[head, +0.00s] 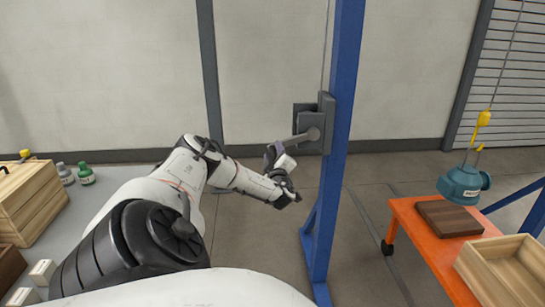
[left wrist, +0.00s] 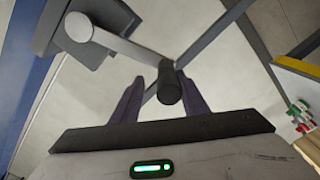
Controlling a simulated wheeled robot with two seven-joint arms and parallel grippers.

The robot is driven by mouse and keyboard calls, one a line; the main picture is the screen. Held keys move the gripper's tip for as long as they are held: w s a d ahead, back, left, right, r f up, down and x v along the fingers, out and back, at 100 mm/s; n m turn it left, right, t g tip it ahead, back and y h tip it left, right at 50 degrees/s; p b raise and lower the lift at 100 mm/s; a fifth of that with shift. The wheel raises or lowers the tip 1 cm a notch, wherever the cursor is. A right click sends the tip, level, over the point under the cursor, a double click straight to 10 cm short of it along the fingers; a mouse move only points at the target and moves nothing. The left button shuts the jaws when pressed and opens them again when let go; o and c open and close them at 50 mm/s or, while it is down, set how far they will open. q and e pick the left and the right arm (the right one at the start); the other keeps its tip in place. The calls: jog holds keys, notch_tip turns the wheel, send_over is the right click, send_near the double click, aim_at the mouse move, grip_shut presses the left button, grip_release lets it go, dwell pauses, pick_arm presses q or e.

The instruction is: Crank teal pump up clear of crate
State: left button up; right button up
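The teal pump (head: 463,184) hangs from a yellow hook (head: 483,119) on a cable at the right of the head view. It shows behind the dark wooden block; I cannot tell its exact height. An open wooden crate (head: 463,268) stands nearer, apart from the pump in the picture. The grey winch (head: 311,128) is on the blue post, with its crank arm (head: 295,141) pointing left. My left gripper (head: 274,155) is at the crank's end. In the left wrist view, the dark crank handle (left wrist: 169,88) lies between the open fingers, nearer the right one, with a gap on the left.
The blue post (head: 337,130) rises beside the gripper. An orange cart (head: 405,213) carries the dark wooden block (head: 448,218) and the crate. Wooden boxes (head: 30,200) and small bottles (head: 86,173) are at the left. Floor between post and cart is clear.

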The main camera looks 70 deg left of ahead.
pick_arm(q)
jog(key=shift+s+f, duration=0.2)
jog(key=shift+f, duration=0.05)
jog(key=shift+d, duration=0.25)
jog(key=v, duration=0.9)
jog(key=shift+s+d, duration=0.15)
jog(key=shift+d, duration=0.25)
jog(key=shift+r, duration=0.1)
